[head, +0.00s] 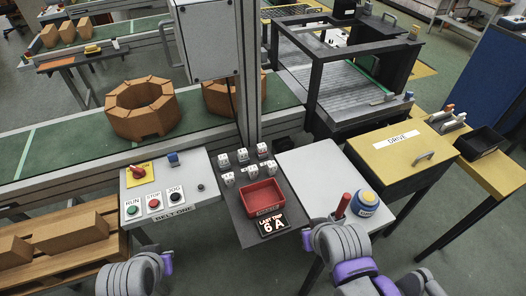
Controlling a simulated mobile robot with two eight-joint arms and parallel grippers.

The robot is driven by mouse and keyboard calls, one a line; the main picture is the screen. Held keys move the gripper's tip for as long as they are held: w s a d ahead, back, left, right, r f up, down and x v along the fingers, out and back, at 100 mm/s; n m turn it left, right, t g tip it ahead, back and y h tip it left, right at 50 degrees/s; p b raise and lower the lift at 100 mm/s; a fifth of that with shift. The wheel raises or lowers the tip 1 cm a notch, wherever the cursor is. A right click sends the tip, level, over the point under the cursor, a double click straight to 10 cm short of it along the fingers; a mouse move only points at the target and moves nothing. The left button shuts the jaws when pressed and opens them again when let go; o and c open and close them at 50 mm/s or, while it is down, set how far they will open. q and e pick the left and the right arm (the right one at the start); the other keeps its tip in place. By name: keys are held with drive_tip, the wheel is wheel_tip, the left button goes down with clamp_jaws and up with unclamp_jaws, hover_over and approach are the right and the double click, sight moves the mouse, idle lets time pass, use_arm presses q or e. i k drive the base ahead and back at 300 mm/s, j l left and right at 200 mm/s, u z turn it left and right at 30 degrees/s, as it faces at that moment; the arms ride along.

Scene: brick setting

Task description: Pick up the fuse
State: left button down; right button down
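Several small white fuses (248,173) stand in two rows on a dark panel (238,216) in the middle of the head view; their markings are too small to read. A red tray (247,206) sits on the same panel in front of them. A black sign (273,226) before the tray reads "LAST TRIP 6 A". My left gripper (168,262) is low at the left, in front of the button panel and apart from the fuses. My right gripper (307,239) is just right of the sign, nearer to me than the fuses. Whether either gripper's fingers are apart is unclear.
A grey control panel (206,190) with buttons stands left. A white table (315,165) at right has clear room, with a red-handled tool (343,205) and a blue-and-yellow container (366,202) near its front. A vertical post (247,75) rises behind the fuses. A yellow drive box (400,170) stands farther right.

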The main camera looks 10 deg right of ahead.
sight(261, 148)
drive_tip(key=i+z, duration=0.1)
drive_tip(key=i, duration=0.3)
drive_tip(key=i+j+z, duration=0.1)
drive_tip(key=i, duration=0.3)
drive_tip(key=i+j+z, duration=0.1)
drive_tip(key=i, duration=0.3)
drive_tip(key=j, duration=0.1)
